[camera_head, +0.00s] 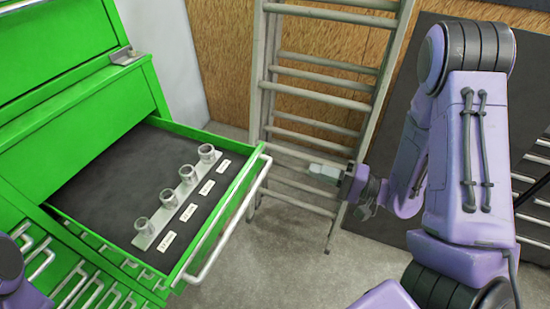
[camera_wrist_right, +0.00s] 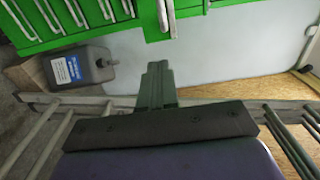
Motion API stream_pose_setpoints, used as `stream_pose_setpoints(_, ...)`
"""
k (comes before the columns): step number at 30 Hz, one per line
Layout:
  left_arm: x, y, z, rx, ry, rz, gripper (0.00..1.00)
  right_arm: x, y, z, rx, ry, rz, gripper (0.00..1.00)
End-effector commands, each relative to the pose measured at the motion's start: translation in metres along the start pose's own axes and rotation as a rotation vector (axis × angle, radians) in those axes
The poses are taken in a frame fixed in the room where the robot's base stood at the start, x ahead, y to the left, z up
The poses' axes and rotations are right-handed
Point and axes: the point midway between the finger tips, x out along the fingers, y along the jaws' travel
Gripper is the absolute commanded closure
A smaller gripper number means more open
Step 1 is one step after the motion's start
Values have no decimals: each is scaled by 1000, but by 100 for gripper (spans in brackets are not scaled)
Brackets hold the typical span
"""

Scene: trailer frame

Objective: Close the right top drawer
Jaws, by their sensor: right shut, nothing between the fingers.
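The open drawer (camera_head: 232,207) of the green tool cabinet (camera_head: 75,125) is pulled out in the head view, with a pale bar handle (camera_head: 238,215) along its front. Inside lie a dark liner and a metal rail (camera_head: 172,215) with several sockets and white labels. My right gripper (camera_head: 322,172) is to the right of the drawer front, apart from it, in front of the ladder. Its fingers are shut and empty; they also show in the right wrist view (camera_wrist_right: 157,80), pointing toward the cabinet side. Part of my left arm shows at the lower left edge; its gripper is out of frame.
A metal ladder (camera_head: 325,75) leans on the wooden wall behind my right gripper. Dark panels (camera_head: 395,130) stand at the right. A grey jug (camera_wrist_right: 80,67) and a cardboard box (camera_wrist_right: 30,75) show in the wrist view. Concrete floor (camera_head: 285,265) is clear before the drawer.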

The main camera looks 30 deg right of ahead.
Motion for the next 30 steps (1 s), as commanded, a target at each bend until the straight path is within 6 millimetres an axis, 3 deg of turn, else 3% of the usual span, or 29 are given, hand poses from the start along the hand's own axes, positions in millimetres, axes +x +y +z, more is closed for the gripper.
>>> stream_pose_setpoints(9,-16,-1,-6,0,0,0,36,70,-2,2,-5,-7,6,100)
stream_pose_setpoints(15,-25,-2,-11,0,0,0,36,106,-2,1,-4,-4,3,100)
stream_pose_setpoints(21,-28,-2,-12,0,0,0,36,120,0,1,-4,-1,2,100)
stream_pose_setpoints(30,-28,-2,-12,0,0,0,36,121,1,1,-4,-1,2,100)
